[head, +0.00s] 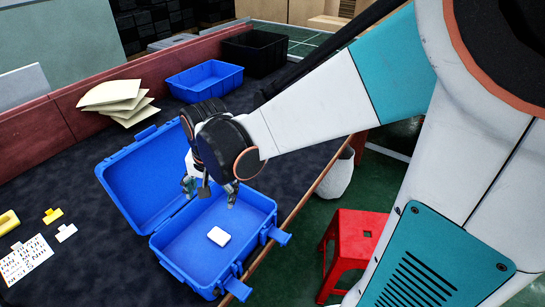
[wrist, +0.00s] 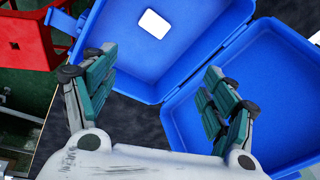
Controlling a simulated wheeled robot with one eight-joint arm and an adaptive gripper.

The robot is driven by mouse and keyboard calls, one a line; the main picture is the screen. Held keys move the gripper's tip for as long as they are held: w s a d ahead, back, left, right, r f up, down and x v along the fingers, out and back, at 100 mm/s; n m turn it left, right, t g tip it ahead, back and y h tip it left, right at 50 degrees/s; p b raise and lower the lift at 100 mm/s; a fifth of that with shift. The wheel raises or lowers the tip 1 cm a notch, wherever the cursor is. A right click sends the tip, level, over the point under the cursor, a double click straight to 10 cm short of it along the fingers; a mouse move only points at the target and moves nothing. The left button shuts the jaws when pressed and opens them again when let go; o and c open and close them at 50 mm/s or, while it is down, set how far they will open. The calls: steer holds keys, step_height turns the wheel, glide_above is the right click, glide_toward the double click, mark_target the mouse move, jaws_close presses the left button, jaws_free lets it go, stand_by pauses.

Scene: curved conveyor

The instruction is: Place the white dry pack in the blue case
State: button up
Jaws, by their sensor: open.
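The blue case (head: 178,246) lies open on the dark table, its lid (head: 146,181) tipped back to the left. The white dry pack (head: 218,236) lies flat on the floor of the case, near the middle. In the wrist view the pack (wrist: 154,23) shows near the top, inside the case (wrist: 196,62). My gripper (head: 211,190) is above the rear of the case, beside the lid. In the wrist view my gripper (wrist: 158,82) has its fingers wide apart with nothing between them. The pack is apart from the fingers.
A blue tray (head: 205,80) and a black crate (head: 254,52) stand farther back. Paper envelopes (head: 118,100) lie at the back left. A label sheet (head: 25,259) and small yellow and white pieces lie at the left. A red stool (head: 351,240) stands on the floor at right.

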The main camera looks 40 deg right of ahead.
steer(key=s+r+n+t, duration=0.4)
steer(key=s+r+n, duration=0.5)
steer(key=s, duration=0.2)
steer(key=shift+s+d+t, duration=0.15)
steer(key=shift+s+t, duration=0.25)
steer(key=shift+c, duration=0.3)
stand_by(0.4)
